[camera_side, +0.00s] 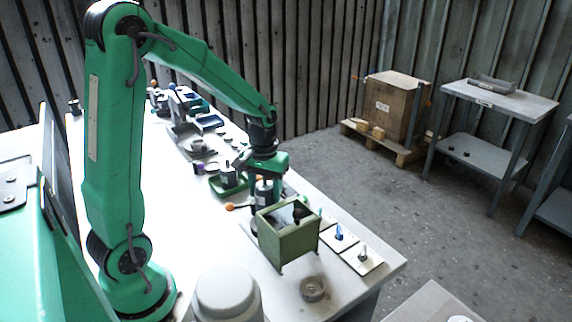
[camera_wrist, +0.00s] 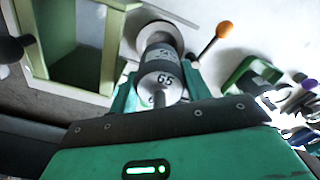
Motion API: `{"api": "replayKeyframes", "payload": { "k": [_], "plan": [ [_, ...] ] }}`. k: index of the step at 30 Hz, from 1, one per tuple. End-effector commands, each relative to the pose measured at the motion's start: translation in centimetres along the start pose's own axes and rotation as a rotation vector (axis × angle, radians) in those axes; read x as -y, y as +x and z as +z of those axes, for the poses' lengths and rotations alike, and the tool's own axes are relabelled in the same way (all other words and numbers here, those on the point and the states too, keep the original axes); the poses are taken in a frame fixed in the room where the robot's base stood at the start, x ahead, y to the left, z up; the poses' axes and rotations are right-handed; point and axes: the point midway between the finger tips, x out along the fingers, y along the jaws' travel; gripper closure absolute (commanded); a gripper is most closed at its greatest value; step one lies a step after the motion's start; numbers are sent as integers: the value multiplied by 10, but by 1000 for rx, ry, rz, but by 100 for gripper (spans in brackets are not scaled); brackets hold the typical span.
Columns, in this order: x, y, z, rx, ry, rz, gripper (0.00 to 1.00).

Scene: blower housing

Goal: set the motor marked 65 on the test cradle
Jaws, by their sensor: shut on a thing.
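My gripper (camera_side: 266,168) points down over the white bench. It is shut on a grey, dark-banded cylindrical motor (camera_side: 264,192). In the wrist view the motor (camera_wrist: 163,70) shows the number 65 on its pale end face, with a shaft pointing toward the camera. The green jaws of my gripper (camera_wrist: 158,92) are on either side of it. A pale round disc (camera_wrist: 147,35) lies beyond the motor's far end. I cannot tell whether they touch, or whether the disc belongs to the test cradle.
An open green box (camera_side: 289,240) stands close beside the motor. An orange-knobbed lever (camera_wrist: 224,30) is on the other side. A green tray (camera_wrist: 236,76) holds a dark part.

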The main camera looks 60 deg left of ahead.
Motion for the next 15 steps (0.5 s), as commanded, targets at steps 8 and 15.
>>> {"api": "replayKeyframes", "payload": {
  "k": [8,15],
  "plan": [
    [0,19,0,2,0,-1,91],
    [0,36,0,1,0,0,91]
  ]
}}
